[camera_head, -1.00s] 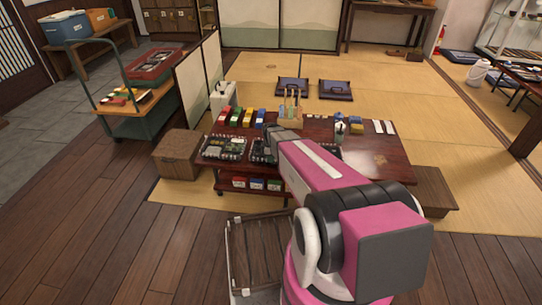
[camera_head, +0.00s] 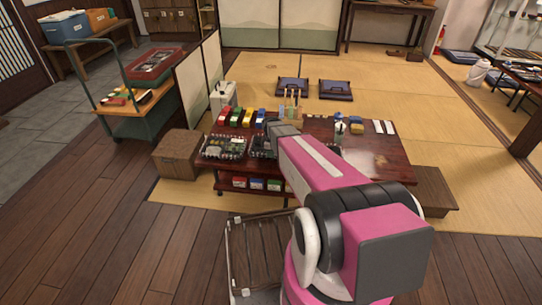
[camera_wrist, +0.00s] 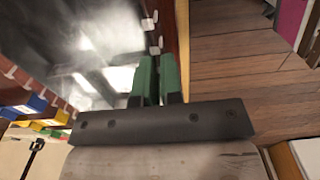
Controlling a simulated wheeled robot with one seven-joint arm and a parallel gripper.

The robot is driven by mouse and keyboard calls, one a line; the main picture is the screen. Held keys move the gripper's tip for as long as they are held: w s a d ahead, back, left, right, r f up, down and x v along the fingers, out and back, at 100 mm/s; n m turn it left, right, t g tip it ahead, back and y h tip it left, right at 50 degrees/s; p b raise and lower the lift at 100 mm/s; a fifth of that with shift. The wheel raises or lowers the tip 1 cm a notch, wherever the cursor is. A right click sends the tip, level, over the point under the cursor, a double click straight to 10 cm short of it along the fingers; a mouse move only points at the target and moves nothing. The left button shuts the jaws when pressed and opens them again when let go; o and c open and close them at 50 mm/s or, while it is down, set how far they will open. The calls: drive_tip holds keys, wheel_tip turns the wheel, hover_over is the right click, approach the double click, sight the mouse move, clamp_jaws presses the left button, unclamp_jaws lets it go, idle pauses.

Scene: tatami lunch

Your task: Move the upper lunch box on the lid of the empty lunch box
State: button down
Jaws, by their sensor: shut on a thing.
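My gripper (camera_wrist: 156,78) shows in the wrist view as a dark crossbar with two narrow green parts close together ahead of it. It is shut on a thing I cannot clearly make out. In the head view my arm hides the fingertips, which are over the left part of the low table (camera_head: 395,168). I cannot tell upper boxes or lids apart.
Coloured boxes (camera_head: 236,117) stand along the table's back left, beside a wooden holder with upright sticks (camera_head: 291,112). Wooden stools stand at both ends. The table's right front looks clear.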

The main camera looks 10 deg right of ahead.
drive_tip(key=shift+r, duration=1.6)
